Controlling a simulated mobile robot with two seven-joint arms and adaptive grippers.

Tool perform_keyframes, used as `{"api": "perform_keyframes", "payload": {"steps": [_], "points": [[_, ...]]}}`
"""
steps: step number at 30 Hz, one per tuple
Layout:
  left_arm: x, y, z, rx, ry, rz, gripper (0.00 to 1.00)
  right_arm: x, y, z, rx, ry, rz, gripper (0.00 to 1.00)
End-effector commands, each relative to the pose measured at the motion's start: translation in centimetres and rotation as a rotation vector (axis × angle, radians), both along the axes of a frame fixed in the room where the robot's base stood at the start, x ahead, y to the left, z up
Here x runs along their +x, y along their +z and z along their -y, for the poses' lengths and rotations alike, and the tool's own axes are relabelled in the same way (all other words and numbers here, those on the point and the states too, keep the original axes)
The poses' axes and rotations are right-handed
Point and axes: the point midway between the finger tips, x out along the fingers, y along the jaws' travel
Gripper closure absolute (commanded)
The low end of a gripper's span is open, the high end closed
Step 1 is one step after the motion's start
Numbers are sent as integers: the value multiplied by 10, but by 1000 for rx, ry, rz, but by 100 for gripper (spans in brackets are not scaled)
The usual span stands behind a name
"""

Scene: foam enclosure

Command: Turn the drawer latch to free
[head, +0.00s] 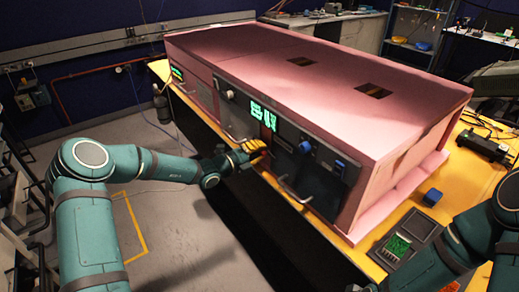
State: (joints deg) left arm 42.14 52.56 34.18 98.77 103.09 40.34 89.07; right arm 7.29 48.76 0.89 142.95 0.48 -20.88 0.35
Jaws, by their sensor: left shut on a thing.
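A pink foam enclosure (300,75) stands on a yellow-topped bench. Its front carries dark drawer panels (288,150) with curved metal handles (296,190). My left arm reaches in from the left, and the yellow fingers of my left gripper (255,147) are at the front panel, just below the green display. They are shut on what appears to be the drawer latch. The fingers hide the latch, so its angle cannot be told. My right arm shows at the lower right, but its gripper is out of view.
A green display (263,114) and blue knobs (339,165) are on the front panels. A blue cube (432,197) and a dark tray with a green board (398,244) lie on the bench (455,200) at right. Open floor (170,240) lies at left.

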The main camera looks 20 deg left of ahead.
Motion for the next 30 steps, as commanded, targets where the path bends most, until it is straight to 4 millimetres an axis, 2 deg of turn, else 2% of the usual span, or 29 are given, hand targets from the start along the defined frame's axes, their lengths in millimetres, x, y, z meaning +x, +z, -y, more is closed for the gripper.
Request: {"api": "perform_keyframes", "payload": {"steps": [14, 30], "points": [[1, 1, 1, 340, -1, 268, 100, 2, 7, 0, -2, -4, 6, 53], [1, 0, 1, 745, 1, 585, 100, -2, -9, 0, 2, 4, -6, 53]]}}
